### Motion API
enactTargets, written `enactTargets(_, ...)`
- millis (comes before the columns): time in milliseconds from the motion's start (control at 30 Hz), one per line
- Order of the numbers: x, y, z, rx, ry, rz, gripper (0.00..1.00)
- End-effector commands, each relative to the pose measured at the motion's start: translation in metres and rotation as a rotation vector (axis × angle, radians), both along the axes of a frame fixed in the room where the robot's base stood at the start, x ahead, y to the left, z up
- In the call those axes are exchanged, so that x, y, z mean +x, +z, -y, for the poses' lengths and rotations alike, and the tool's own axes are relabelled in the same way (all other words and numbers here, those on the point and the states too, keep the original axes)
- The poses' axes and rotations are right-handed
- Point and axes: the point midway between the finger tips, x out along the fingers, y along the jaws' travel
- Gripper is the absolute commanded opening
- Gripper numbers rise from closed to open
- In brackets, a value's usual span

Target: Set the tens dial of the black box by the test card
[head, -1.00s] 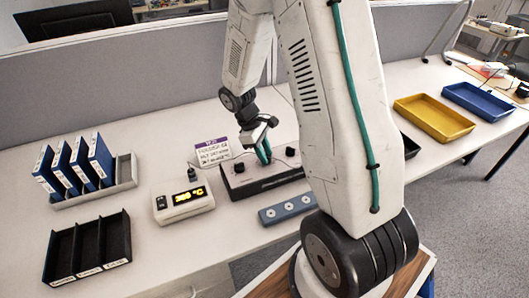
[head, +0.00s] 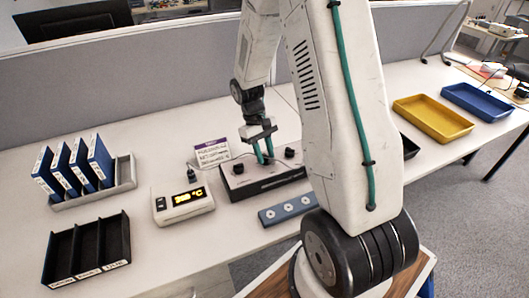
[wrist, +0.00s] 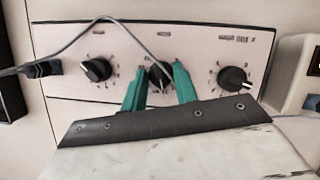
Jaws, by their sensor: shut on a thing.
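The black box (head: 262,188) stands on the bench with a pale top panel bearing three black dials. In the wrist view its panel (wrist: 200,45) shows a left dial (wrist: 97,70), a middle dial (wrist: 157,77) and a right dial (wrist: 234,79). My gripper (wrist: 161,72) has its two green fingers shut on the middle dial, one on each side; they partly hide it. In the head view my gripper (head: 263,160) points down at the box. The test card (head: 212,153), white with a purple header, is behind the box to the left; its writing is too small to read.
A meter with a yellow lit display (head: 184,202) stands left of the box. A blue-grey plate (head: 288,210) lies in front. A thin cable (wrist: 75,42) crosses the panel in the wrist view. Binders (head: 75,165), a black rack (head: 88,250) and yellow tray (head: 433,118) stand farther off.

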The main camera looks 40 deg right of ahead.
Motion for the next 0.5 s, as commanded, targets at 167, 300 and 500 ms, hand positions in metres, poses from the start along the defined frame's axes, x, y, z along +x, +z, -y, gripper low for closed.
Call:
enactTargets(167,0.0008,0.0003,0.0005,-0.001,-0.002,0.002,0.07)
enactTargets(300,0.0007,0.0004,0.0005,-0.001,-0.002,0.002,0.07)
enactTargets(500,0.0005,0.0002,0.0004,0.000,-0.001,0.001,0.51)
